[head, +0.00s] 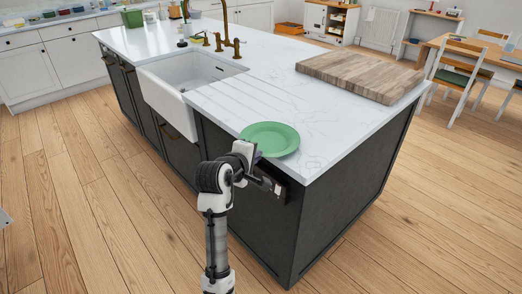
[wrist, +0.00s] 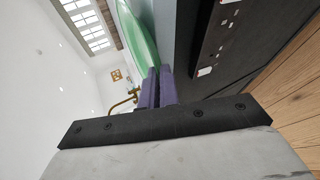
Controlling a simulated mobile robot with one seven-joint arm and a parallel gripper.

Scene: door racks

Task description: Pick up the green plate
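The green plate (head: 270,138) lies on the white countertop of the kitchen island, at its near edge. It also shows in the wrist view (wrist: 141,32), running down to my fingertips. My gripper (wrist: 159,72) is at the plate's near rim. Its two purple fingers are close together, with the rim appearing to be between them. In the head view my wrist and hand (head: 244,152) are at the plate's left front edge, and the fingertips are hidden there. The plate looks flat, and I see no clear gap between it and the counter.
The island's countertop (head: 225,100) holds a sink (head: 185,80) with brass taps and a wooden board (head: 360,74) at the back right. The dark island side (head: 345,190) is close to my arm.

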